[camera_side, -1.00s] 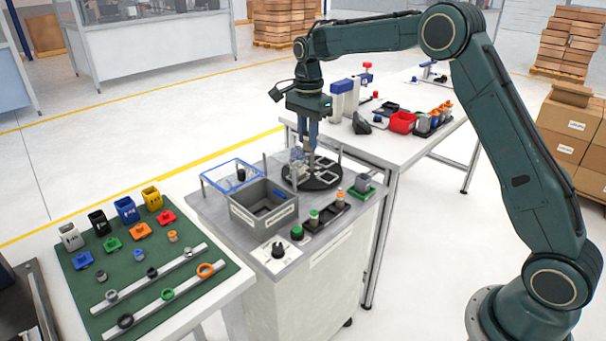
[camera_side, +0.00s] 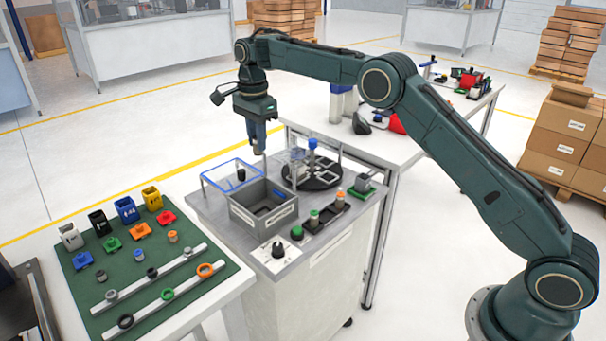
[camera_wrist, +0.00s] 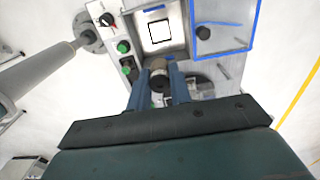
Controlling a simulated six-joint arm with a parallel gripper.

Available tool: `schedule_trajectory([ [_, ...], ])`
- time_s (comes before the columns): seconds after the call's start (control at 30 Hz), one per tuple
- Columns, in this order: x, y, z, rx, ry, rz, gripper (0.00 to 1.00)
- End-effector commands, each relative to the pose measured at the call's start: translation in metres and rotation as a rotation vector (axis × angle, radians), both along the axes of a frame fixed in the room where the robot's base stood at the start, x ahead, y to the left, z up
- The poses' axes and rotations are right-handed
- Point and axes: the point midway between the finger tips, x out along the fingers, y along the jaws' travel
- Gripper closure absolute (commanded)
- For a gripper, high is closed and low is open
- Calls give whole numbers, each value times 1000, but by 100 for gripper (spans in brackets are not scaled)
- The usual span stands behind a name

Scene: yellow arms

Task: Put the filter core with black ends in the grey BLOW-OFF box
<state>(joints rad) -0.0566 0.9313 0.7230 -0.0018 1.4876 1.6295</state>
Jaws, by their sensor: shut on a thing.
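My gripper (camera_side: 258,150) is raised behind the bench, above and beyond the grey box. It is shut on a filter core (camera_wrist: 158,75), which shows between the two blue-grey fingers in the wrist view as a grey-brown cylinder with a dark end. The core is small in the side view, below the fingers. The grey box (camera_side: 240,217) stands open on the bench with a white label on its front; its lettering is too small to read. The box also shows at the top of the wrist view (camera_wrist: 181,35), ahead of the fingers.
A blue-edged clear frame (camera_side: 214,178) with a black piece inside stands left of the box. A black round table (camera_side: 325,182) with posts is behind right.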

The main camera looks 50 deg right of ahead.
Motion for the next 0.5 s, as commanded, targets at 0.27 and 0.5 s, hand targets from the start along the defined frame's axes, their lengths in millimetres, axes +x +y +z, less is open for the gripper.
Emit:
schedule_trajectory([
  [0.27,0,0,-16,0,2,0,100],
  [0.5,-1,0,-58,0,5,0,100],
])
